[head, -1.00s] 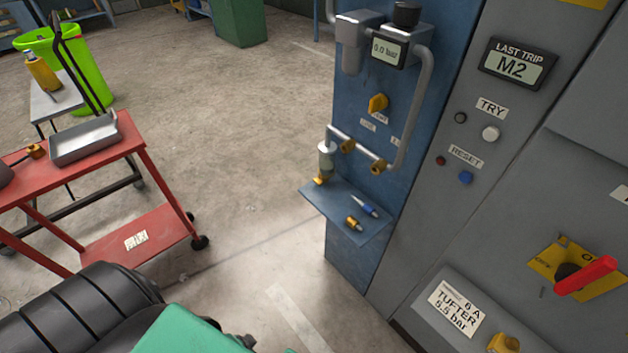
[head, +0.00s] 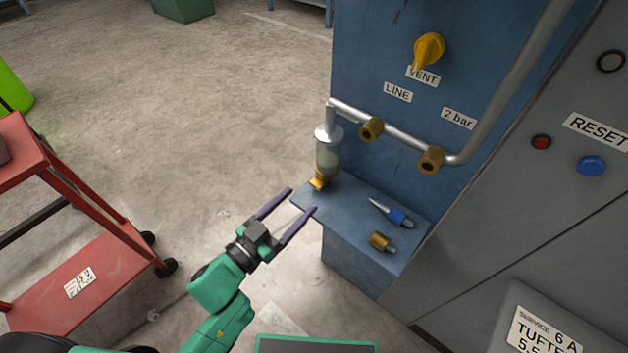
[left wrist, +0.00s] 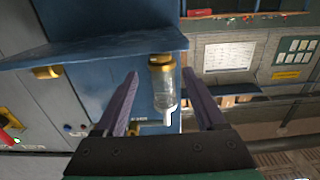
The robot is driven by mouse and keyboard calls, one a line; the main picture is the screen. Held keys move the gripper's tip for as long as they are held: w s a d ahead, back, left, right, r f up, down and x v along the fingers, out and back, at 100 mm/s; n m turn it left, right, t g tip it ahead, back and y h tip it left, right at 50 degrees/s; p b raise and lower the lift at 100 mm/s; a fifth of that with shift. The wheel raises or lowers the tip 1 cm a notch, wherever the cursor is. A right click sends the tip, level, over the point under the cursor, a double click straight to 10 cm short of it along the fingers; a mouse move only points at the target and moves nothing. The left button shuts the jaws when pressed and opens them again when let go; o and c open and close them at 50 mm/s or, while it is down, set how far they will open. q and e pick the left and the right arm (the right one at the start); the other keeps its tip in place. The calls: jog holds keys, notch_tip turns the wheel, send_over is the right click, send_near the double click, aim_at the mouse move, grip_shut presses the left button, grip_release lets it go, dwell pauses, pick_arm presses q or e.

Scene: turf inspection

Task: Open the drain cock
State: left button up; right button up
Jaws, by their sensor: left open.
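A clear filter bowl (head: 327,158) with a metal cap hangs from the pipe on the blue panel. The yellow drain cock (head: 319,182) is at its foot, just above the small blue shelf (head: 345,208). My left gripper (head: 302,200) is open and empty, its fingertips at the shelf's left corner, short of the cock. In the left wrist view, which looks upside down, the bowl (left wrist: 164,88) and its brass-coloured foot (left wrist: 161,60) appear between the open fingers (left wrist: 160,74), with no contact visible. My right gripper is out of view.
A blue-banded pen-like tool (head: 392,213) and a brass fitting (head: 381,242) lie on the shelf. A yellow knob (head: 429,48) points down at the VENT label. Two brass fittings sit on the pipe (head: 400,144). A red cart (head: 80,270) stands left; open floor lies between.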

aim_at(316, 187)
pick_arm(q)
jog(key=x, duration=0.7)
jog(key=shift+w+d, duration=0.1)
jog(key=shift+w, duration=0.1)
jog(key=shift+w+d, duration=0.15)
jog(key=shift+w, duration=0.05)
grip_shut()
jog(key=m, duration=0.2)
jog(key=shift+m+p, duration=0.3)
jog(key=shift+m, duration=0.1)
jog(key=m, duration=0.3)
jog(key=shift+s+f, duration=0.1)
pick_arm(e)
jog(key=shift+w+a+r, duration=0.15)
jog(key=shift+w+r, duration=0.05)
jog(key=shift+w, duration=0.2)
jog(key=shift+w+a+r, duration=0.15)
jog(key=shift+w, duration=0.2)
pick_arm(q)
grip_release()
